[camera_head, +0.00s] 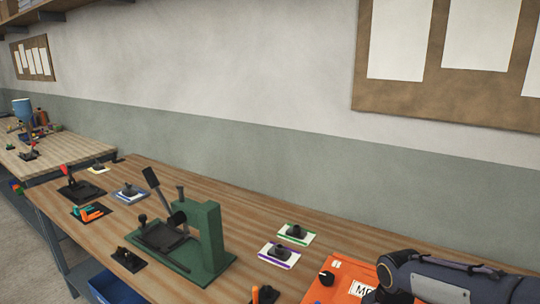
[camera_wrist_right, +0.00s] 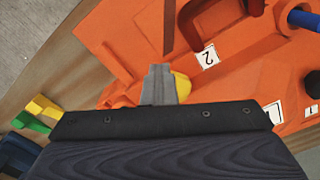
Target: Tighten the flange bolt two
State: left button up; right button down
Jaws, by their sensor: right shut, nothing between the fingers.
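The orange mould (camera_head: 345,275) lies at the lower right of the bench in the head view. The right wrist view shows its orange surface (camera_wrist_right: 125,30) close up, with a white label reading 2 (camera_wrist_right: 208,57). My right gripper (camera_wrist_right: 159,72) is shut and empty over the mould, left of and below that label. A rounded yellow part (camera_wrist_right: 181,87) shows just right of its fingers, partly hidden; I cannot tell whether they touch. No bolt is clearly recognisable. My right arm hides much of the mould in the head view. My left gripper is out of view.
A red clamp-like part (camera_wrist_right: 222,25) and a blue cylinder (camera_wrist_right: 303,19) stand on the mould near label 2. A green press (camera_head: 210,240) stands left of the mould on the wooden bench (camera_head: 235,204). Green and yellow blocks (camera_wrist_right: 40,112) show at the wrist view's left.

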jog(key=shift+w+a, duration=0.2)
jog(key=shift+w, duration=0.1)
jog(key=shift+w+a, duration=0.25)
jog(key=shift+w, duration=0.15)
jog(key=shift+w+a+p, duration=0.15)
jog(key=shift+w+p, duration=0.25)
jog(key=shift+w, duration=0.2)
jog(key=shift+a, duration=0.3)
notch_tip(320, 180, up, 6)
jog(key=p, duration=0.5)
jog(key=shift+a, duration=0.1)
